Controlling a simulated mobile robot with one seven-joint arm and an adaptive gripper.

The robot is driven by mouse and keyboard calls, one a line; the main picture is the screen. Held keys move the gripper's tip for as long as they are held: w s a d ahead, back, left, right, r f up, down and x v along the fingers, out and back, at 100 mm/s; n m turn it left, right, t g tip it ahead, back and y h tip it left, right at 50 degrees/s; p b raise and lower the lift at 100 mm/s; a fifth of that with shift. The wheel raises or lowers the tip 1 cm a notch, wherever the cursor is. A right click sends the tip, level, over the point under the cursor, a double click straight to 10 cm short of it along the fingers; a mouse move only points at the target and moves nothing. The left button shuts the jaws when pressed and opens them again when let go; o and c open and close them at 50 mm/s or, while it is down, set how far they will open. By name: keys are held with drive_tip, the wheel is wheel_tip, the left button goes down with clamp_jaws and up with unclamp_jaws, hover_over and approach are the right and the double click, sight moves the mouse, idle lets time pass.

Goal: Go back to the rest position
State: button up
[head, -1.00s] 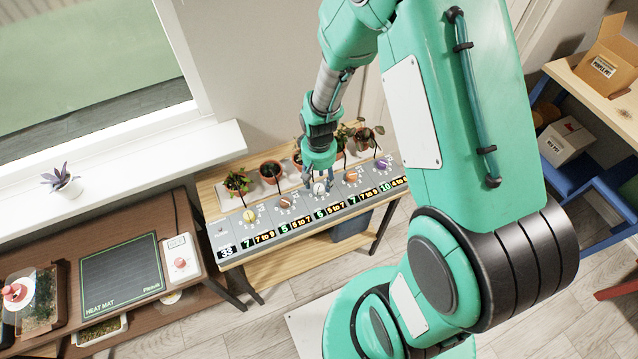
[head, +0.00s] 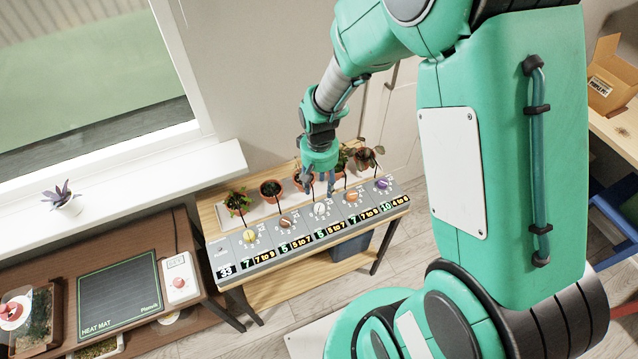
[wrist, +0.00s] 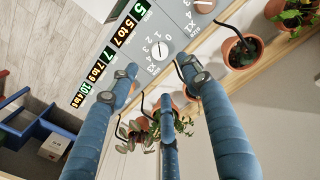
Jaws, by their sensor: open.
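My gripper (head: 320,185) is open and empty, pointing down just behind the white dial (head: 319,209) of a grey control panel (head: 232,250). In the wrist view its blue fingers (wrist: 155,85) are spread, and the white dial (wrist: 159,50) shows clear beyond their tips with nothing between them. The fingers look apart from the panel. My green arm reaches down from the upper right and hides much of the right side of the head view.
Potted plants stand behind the panel, among them one at the left (head: 238,203) and one at the right (head: 365,158). A heat mat (head: 120,293) and a white box with a red knob (head: 180,277) lie on the brown table. A cardboard box (head: 607,80) stands at the right.

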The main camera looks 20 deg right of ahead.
drive_tip(key=shift+r, duration=0.1)
drive_tip(key=s+a+r+t, duration=0.1)
drive_tip(key=s+r, duration=0.1)
drive_tip(key=r, duration=0.8)
drive_tip(key=s+a+r+t, duration=0.1)
drive_tip(key=s+r+t, duration=0.1)
drive_tip(key=r, duration=0.7)
drive_tip(key=s+a+r+n+t, duration=0.1)
drive_tip(key=s+r+t, duration=0.1)
drive_tip(key=s+r, duration=1.2)
drive_tip(key=shift+s+a+r+t, duration=0.3)
drive_tip(key=shift+a+r, duration=0.1)
drive_tip(key=shift+r, duration=0.05)
drive_tip(key=shift+w, duration=0.1)
idle(0.8)
